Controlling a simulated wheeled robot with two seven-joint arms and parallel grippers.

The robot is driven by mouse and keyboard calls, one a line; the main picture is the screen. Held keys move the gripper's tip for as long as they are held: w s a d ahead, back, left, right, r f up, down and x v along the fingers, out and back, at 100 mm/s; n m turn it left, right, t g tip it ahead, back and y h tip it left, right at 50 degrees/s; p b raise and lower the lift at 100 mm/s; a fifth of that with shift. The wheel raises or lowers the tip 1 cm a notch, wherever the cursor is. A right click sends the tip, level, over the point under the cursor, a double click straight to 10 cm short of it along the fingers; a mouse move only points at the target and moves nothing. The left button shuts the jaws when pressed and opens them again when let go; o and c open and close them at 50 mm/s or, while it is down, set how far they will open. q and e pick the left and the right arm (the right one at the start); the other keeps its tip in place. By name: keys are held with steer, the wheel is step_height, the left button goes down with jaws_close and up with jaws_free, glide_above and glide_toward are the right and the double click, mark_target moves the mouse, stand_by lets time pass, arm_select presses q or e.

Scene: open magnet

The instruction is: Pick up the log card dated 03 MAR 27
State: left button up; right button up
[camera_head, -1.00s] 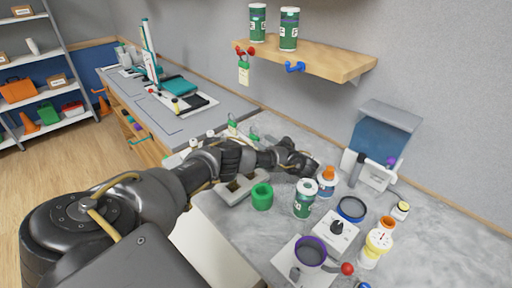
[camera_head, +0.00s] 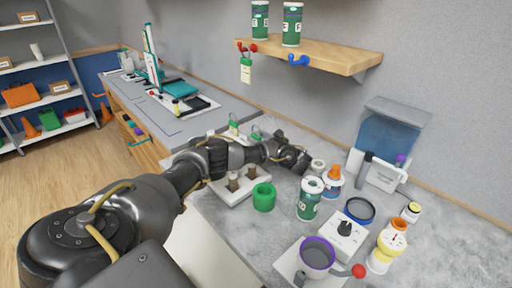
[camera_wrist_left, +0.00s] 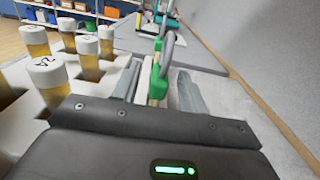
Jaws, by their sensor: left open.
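My left gripper (camera_wrist_left: 158,92) is open in the left wrist view, its two fingers on either side of a green-and-white piece with a metal loop (camera_wrist_left: 157,84). I cannot tell if they touch it. A similar green piece with a loop (camera_wrist_left: 159,46) stands farther along. In the head view, two such green-topped pieces show behind my arm, one at the left (camera_head: 233,127) and one nearer (camera_head: 256,136). A green-topped tag (camera_head: 246,70) hangs under the wall shelf. No date is readable on any of them.
A white rack (camera_head: 238,197) with several capped amber vials (camera_wrist_left: 87,57) stands beside the gripper. A green ring-shaped cup (camera_head: 264,197), a green-and-white canister (camera_head: 309,198) and a purple-rimmed bowl (camera_head: 317,254) crowd the bench. The wall is close on the right in the wrist view.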

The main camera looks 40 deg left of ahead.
mark_target(253, 133)
arm_select(q)
steer(key=a, duration=0.2)
steer(key=shift+w+a+p, duration=0.15)
steer(key=shift+a+p, duration=0.2)
steer(key=shift+a, duration=0.3)
steer(key=shift+d, duration=0.1)
jaws_close()
